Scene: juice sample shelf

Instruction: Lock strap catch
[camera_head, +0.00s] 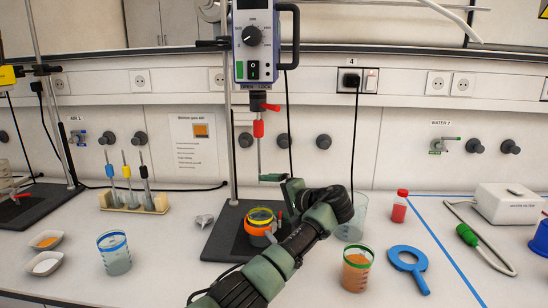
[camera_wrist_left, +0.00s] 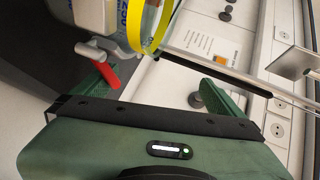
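A beaker with a yellow rim (camera_head: 261,215) stands on the dark stand base under the stirrer, with an orange strap (camera_head: 256,228) around it. In the left wrist view, the yellow rim (camera_wrist_left: 151,25) is at the top. A red catch lever (camera_wrist_left: 99,66) on a light grey fitting (camera_wrist_left: 92,48) sticks out beside the beaker. My left gripper (camera_head: 284,207) is close to the beaker's right side, partly hidden by my arm. Its green fingers (camera_wrist_left: 158,93) are spread apart with nothing between them. The lever overlaps one finger in that view; I cannot tell if they touch. My right gripper is out of view.
The stirrer (camera_head: 254,45) hangs on its stand above the beaker. A clear beaker (camera_head: 353,226), an orange-filled beaker (camera_head: 356,275) and a blue ring tool (camera_head: 408,262) stand or lie right of my arm.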

